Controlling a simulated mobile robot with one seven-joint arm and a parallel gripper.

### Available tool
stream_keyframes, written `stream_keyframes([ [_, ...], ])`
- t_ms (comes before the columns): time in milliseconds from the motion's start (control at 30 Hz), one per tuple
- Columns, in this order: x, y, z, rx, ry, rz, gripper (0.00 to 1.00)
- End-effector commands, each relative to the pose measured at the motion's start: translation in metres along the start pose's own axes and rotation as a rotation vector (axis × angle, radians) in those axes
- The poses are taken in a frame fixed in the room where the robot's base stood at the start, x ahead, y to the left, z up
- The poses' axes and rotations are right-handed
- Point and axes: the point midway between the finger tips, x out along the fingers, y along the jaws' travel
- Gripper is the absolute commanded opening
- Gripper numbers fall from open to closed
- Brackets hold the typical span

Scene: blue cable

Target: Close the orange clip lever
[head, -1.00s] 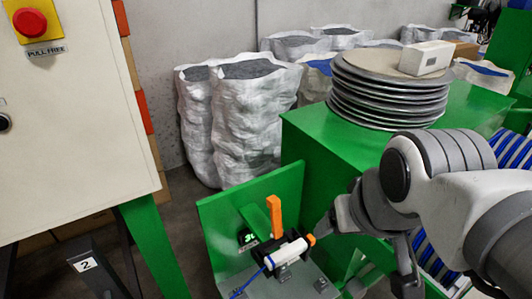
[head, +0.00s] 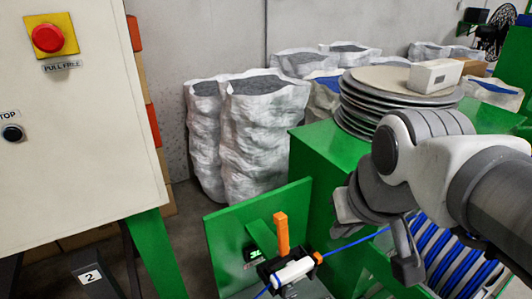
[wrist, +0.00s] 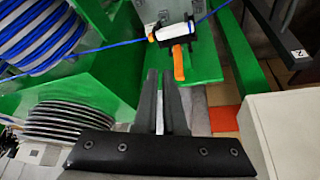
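The orange lever (head: 282,235) stands upright at the clip, a white cylinder (head: 292,270) in a black holder in front of the green panel. The blue cable (head: 350,243) runs through or along the clip; I cannot tell exactly which. In the wrist view the orange lever (wrist: 178,64) hangs below the white clip (wrist: 174,32) at the top centre. My gripper (wrist: 160,74) has its two fingers close together with nothing visible between them. Its tips point toward the lever and appear apart from it.
A green cabinet (head: 318,160) carries a stack of grey discs (head: 365,110) with a white box (head: 434,76) on top. A blue-and-white cable coil (head: 450,255) lies at lower right. A control cabinet (head: 80,150) stands at left, with white sacks (head: 262,130) behind.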

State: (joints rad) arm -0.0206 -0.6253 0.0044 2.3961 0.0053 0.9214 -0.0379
Motion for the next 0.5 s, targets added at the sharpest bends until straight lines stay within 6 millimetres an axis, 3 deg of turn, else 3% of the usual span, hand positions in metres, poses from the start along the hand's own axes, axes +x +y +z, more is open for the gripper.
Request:
stream_keyframes([
  [267, 0.019, -0.015, -0.059, -0.11, -0.082, -0.031, 0.0],
  [500, 0.046, -0.033, -0.105, -0.204, -0.145, -0.061, 0.0],
])
